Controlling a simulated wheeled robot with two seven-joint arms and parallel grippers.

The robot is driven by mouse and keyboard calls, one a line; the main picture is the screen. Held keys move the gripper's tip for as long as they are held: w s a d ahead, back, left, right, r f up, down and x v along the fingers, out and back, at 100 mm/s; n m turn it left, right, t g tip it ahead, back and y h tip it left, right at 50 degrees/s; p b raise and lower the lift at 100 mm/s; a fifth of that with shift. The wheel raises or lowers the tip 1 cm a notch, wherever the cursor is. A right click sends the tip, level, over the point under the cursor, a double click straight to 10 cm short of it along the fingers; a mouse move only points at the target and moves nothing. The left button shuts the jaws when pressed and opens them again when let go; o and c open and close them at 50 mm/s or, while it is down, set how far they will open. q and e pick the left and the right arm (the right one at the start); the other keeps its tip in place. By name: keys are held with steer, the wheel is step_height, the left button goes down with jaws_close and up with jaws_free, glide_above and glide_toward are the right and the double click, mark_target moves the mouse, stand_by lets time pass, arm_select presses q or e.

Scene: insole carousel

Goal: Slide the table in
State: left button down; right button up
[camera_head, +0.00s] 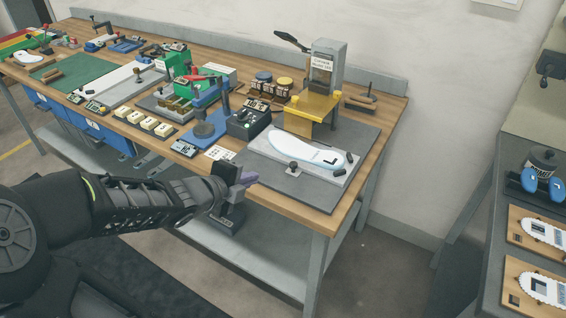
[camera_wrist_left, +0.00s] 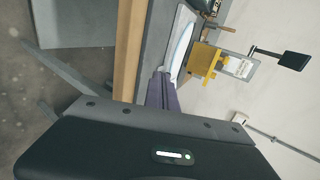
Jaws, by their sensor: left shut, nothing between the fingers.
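The light grey sliding table (camera_head: 320,177) sits on a dark grey base plate at the right end of the workbench. A white insole (camera_head: 300,151) marked L lies on it, in front of a yellow press head (camera_head: 313,104). A small knob (camera_head: 293,168) stands at the table's near edge. My right gripper is not in view.
A black control box (camera_head: 249,121) and a blue hand press (camera_head: 208,112) stand left of the sliding table. More tools crowd the bench further left. A second bench (camera_head: 490,230) with boards stands at the right, across a floor gap.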

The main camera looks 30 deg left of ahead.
mark_target(296, 145)
arm_select(q)
steer(key=shift+w+f, duration=0.1)
steer(key=b+x, duration=0.2)
steer(key=x, duration=0.5)
steer(key=shift+f+b, duration=0.2)
steer(key=shift+b, duration=0.1)
steer(key=w, duration=0.5)
steer(key=shift+w+f+p, duration=0.15)
steer(key=shift+f+p, duration=0.2)
steer(key=shift+f, duration=0.05)
steer(key=shift+w+a, duration=0.1)
steer(key=shift+w, duration=0.45)
steer(key=w+b, duration=0.1)
steer(key=w, duration=0.7)
steer(key=shift+w+a+f, duration=0.1)
steer(key=shift+w, duration=0.15)
